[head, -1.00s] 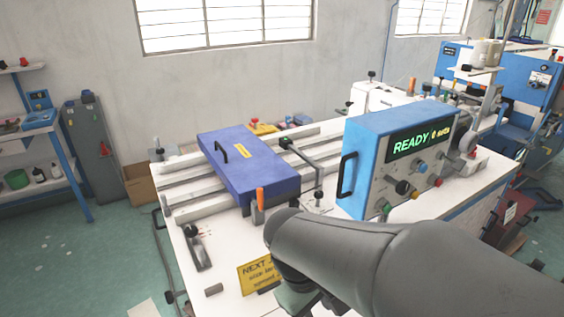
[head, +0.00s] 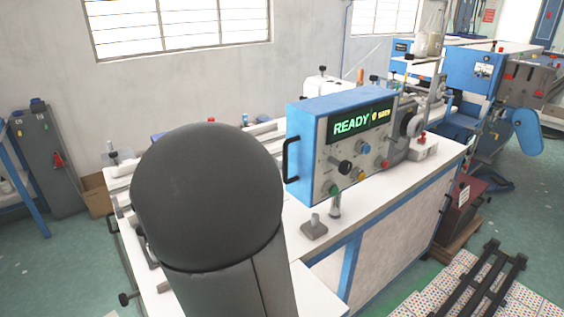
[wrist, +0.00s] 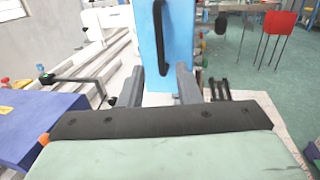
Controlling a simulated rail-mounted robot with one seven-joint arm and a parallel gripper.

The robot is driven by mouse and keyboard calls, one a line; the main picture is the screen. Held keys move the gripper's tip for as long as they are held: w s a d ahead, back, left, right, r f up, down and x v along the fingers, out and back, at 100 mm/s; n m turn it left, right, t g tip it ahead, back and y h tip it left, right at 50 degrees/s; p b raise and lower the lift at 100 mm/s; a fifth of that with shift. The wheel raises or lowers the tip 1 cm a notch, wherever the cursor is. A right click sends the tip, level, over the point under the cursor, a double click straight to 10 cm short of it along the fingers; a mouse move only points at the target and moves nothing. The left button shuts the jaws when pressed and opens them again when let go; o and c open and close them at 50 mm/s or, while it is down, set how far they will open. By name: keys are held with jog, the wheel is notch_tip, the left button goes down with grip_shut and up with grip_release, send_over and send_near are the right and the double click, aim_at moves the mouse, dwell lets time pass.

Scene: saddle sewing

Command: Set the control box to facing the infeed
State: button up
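The control box (head: 330,107) is a blue case with a black handle (head: 290,159) on its left end. Its front panel, with a green READY display (head: 356,124), knobs and coloured buttons, faces the front right. In the wrist view the box's blue handle end (wrist: 176,50) stands straight ahead, with the handle (wrist: 160,38) upright on it. My gripper (wrist: 161,79) is open, its two grey fingers apart and pointing at the lower part of that end. I cannot tell whether they touch it. In the head view my arm hides the gripper.
A white-topped bench (head: 385,190) carries the box and small metal fixtures (head: 314,228). Metal rails (wrist: 103,60) and a blue-purple case (wrist: 35,125) lie left in the wrist view. A blue machine (head: 476,75) stands behind right. A dotted mat with dark rails (head: 480,285) lies on the floor.

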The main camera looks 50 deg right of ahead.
jog(key=d, duration=0.4)
jog(key=d+p, duration=0.1)
jog(key=d, duration=0.7)
jog(key=shift+s, duration=0.4)
jog(key=shift+c, duration=0.2)
jog(key=shift+a, duration=0.1)
grip_shut()
